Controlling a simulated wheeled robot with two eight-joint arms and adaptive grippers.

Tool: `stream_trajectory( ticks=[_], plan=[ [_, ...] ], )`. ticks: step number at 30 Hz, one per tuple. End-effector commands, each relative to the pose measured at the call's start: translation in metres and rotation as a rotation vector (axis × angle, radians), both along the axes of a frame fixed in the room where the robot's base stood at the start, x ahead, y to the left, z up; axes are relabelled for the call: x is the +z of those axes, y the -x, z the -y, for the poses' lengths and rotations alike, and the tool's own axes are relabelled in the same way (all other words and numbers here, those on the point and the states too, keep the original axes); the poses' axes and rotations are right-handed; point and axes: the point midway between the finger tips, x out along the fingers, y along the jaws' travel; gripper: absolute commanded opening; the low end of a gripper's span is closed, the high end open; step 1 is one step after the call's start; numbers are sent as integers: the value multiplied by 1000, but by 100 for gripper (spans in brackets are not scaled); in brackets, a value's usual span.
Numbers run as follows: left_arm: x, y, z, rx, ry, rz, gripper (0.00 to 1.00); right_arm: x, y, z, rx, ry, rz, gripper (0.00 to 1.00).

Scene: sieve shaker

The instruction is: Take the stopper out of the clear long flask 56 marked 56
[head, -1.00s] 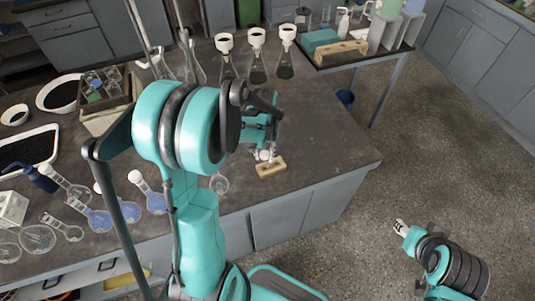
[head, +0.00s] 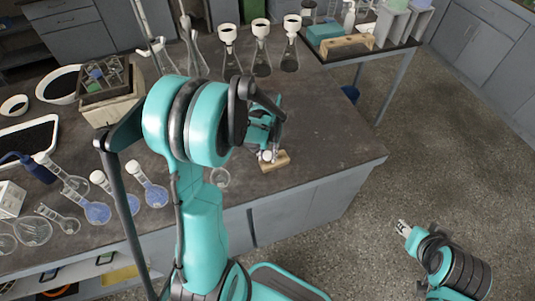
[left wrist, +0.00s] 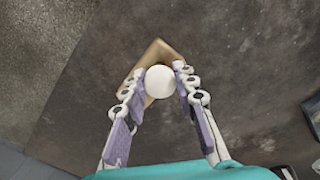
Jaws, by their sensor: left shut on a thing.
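My left gripper (head: 267,158) is shut on a white round stopper (left wrist: 160,82), which sits between its fingertips in the left wrist view. The stopper is over a small wooden block (head: 277,163) near the bench's front edge; I cannot tell whether they touch. A clear round-bodied flask (head: 220,178) stands left of the block, partly beside my arm. Other long-necked flasks, some with blue liquid (head: 155,196) and white stoppers, lean at the left. No number 56 is readable. My right gripper (head: 403,228) is over the floor, far from the bench, too small to judge.
Several flasks with white funnels (head: 260,45) stand at the back of the dark bench (head: 325,130). A rack box (head: 108,108) and black-filled trays are at the left. A side table (head: 375,50) stands at back right. The bench right of the block is clear.

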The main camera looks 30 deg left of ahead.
Motion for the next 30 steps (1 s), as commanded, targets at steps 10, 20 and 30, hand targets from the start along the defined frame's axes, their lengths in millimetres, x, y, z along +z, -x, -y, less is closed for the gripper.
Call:
stream_trajectory(
  ticks=[10, 20, 30],
  plan=[
    [-2, 0, 0, 0, 0, 0, 0, -3, 0, 0, 0, 0, 0, 41],
    [-7, 0, 0, 0, 0, 0, 0, -9, 0, 0, 0, 0, 0, 41],
    [-7, 0, 0, 0, 0, 0, 0, -9, 0, 0, 0, 0, 0, 41]
  ],
)
